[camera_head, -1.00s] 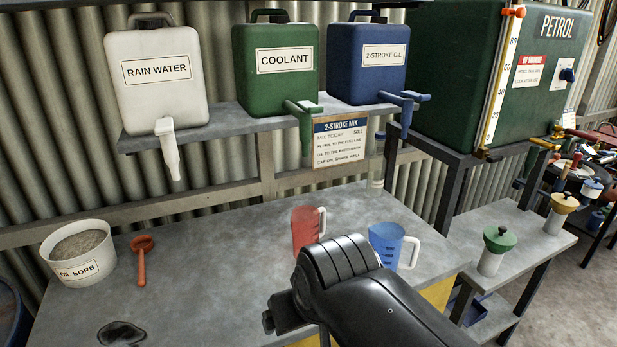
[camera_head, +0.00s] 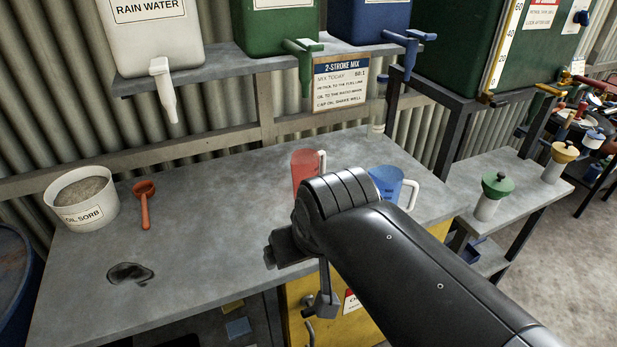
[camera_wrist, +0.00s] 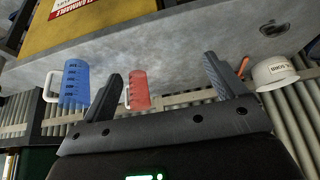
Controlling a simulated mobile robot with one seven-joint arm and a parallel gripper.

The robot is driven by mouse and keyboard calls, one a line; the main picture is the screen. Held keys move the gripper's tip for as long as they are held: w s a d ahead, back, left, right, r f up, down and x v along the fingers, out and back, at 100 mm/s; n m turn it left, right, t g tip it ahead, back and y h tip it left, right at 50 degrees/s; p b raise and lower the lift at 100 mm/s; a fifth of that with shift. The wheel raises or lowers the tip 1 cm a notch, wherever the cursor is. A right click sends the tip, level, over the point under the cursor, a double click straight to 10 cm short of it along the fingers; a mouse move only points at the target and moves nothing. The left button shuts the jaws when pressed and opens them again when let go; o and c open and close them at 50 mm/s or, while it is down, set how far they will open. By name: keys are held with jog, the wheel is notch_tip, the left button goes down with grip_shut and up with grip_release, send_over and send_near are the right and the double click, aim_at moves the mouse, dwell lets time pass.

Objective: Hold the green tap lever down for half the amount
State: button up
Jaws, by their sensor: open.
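A green tap (camera_head: 304,62) with its lever hangs under the green coolant container (camera_head: 274,28) on the shelf, in the head view. Nothing touches it. A red jug (camera_head: 304,170) and a blue jug (camera_head: 386,184) stand on the bench below; my arm partly covers both. In the wrist view my gripper (camera_wrist: 161,65) is open and empty, its fingers apart. The red jug (camera_wrist: 139,90) shows between them and the blue jug (camera_wrist: 74,85) beside the left finger. My gripper is away from the tap, which is not clear in the wrist view.
A white tap (camera_head: 162,85) and a blue tap (camera_head: 409,45) flank the green one. A mix sign (camera_head: 341,85) hangs under the shelf. An oil sorb tub (camera_head: 82,199), a red scoop (camera_head: 144,200) and a dark stain lie at the bench's left. The bench's middle is clear.

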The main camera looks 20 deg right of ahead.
jog(key=shift+c, duration=0.3)
